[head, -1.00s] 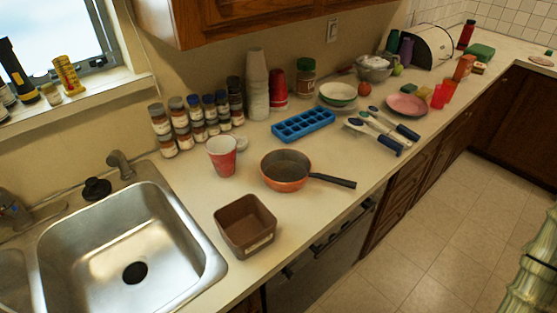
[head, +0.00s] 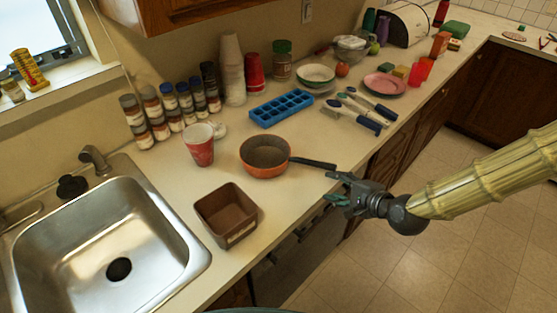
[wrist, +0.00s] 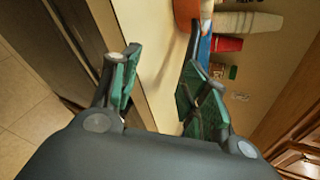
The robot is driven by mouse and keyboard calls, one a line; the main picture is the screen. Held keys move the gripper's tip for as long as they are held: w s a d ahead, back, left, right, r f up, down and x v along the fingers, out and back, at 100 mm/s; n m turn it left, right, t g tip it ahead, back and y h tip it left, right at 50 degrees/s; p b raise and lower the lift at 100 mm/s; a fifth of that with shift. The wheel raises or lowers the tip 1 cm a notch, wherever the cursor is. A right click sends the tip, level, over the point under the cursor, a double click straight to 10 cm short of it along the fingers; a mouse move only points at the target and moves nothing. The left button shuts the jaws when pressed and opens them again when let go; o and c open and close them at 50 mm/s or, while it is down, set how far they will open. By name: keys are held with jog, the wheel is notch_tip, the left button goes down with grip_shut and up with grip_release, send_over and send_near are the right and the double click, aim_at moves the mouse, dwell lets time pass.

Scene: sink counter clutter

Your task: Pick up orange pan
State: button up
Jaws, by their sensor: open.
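The orange pan (head: 265,158) sits upright on the counter, its black handle (head: 313,163) pointing right toward the front edge. In the wrist view a piece of the orange pan (wrist: 185,12) shows at the top, partly cut off by the frame. My gripper (head: 335,189) is open and empty near the counter's front edge, close to the handle's end. In the wrist view my gripper (wrist: 158,88) has its green-padded fingers spread. A dark strip that looks like the handle (wrist: 196,42) shows near the right finger; I cannot tell whether they touch.
A brown square container (head: 226,214) and a red cup (head: 199,145) stand left of the pan. A blue ice tray (head: 282,108) lies behind it. Several utensils (head: 358,110) lie to the right. The sink (head: 120,235) is at left.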

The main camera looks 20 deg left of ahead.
aim_at(310, 163)
jog(key=shift+m+y, duration=0.3)
jog(key=shift+y, duration=0.2)
jog(key=r, duration=0.1)
jog(key=w+a+r, duration=0.1)
jog(key=r, duration=0.1)
jog(key=a+r, duration=0.1)
jog(key=shift+w+a+r, duration=0.1)
jog(key=shift+w+r, duration=0.05)
jog(key=shift+w, duration=0.25)
jog(key=shift+p+x, duration=0.85)
jog(key=shift+x, duration=1.8)
jog(key=shift+w+a+f+p, duration=0.1)
jog(key=shift+a+f+p, duration=0.2)
jog(key=shift+a+p, duration=0.3)
jog(key=shift+w+a+f+p, duration=0.15)
jog(key=shift+a+f+p, duration=0.25)
jog(key=shift+a, duration=0.35)
jog(key=shift+p+x, duration=0.45)
jog(key=shift+x, duration=0.7)
grip_shut()
jog(key=shift+r, duration=0.1)
